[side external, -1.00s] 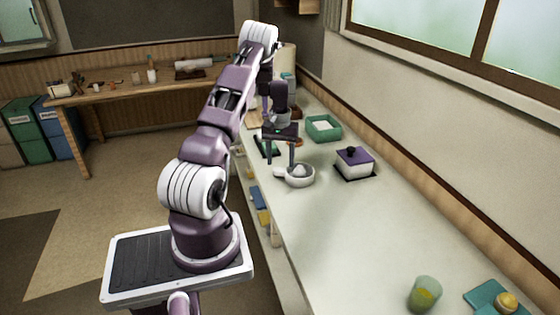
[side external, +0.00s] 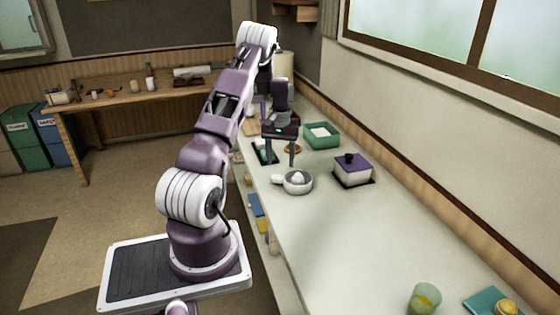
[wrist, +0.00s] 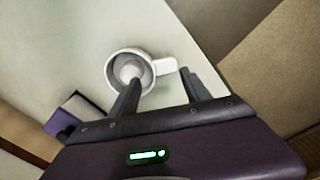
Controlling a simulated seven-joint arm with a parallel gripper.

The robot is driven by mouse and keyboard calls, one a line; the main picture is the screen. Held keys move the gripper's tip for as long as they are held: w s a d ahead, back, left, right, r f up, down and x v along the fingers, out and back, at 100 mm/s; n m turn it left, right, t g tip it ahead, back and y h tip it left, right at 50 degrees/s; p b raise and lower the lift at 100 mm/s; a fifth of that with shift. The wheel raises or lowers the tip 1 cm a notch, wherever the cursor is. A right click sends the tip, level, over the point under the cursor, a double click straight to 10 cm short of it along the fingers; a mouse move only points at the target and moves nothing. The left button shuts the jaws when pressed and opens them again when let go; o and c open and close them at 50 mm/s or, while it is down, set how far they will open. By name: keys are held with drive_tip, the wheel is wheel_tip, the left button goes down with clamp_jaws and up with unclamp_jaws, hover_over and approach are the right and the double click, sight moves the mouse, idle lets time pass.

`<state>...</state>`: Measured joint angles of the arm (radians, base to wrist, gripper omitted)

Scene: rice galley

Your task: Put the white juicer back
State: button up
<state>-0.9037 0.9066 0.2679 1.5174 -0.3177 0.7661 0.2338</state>
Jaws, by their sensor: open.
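The white juicer (side external: 298,182), a round bowl with a cone in its middle and a side handle, stands upright on the pale counter. It also shows in the wrist view (wrist: 118,84), with its handle pointing to the right. My gripper (side external: 279,164) is open and empty, just behind and above the juicer in the side view. In the wrist view my gripper's fingers (wrist: 159,78) spread to either side of the handle, one overlapping the bowl in the picture. The fingertips look apart from the juicer, though the exact height gap is hard to tell.
A white box with a purple lid (side external: 353,170) sits on a dark mat right of the juicer. A green cup (side external: 424,299) and a teal board (side external: 483,303) are at the front. The counter between is clear.

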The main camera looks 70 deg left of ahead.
drive_tip(key=shift+r, duration=0.15)
drive_tip(key=o, duration=0.5)
drive_tip(key=shift+o, duration=0.2)
wheel_tip(320, 180, up, 7)
idle(0.4)
idle(0.9)
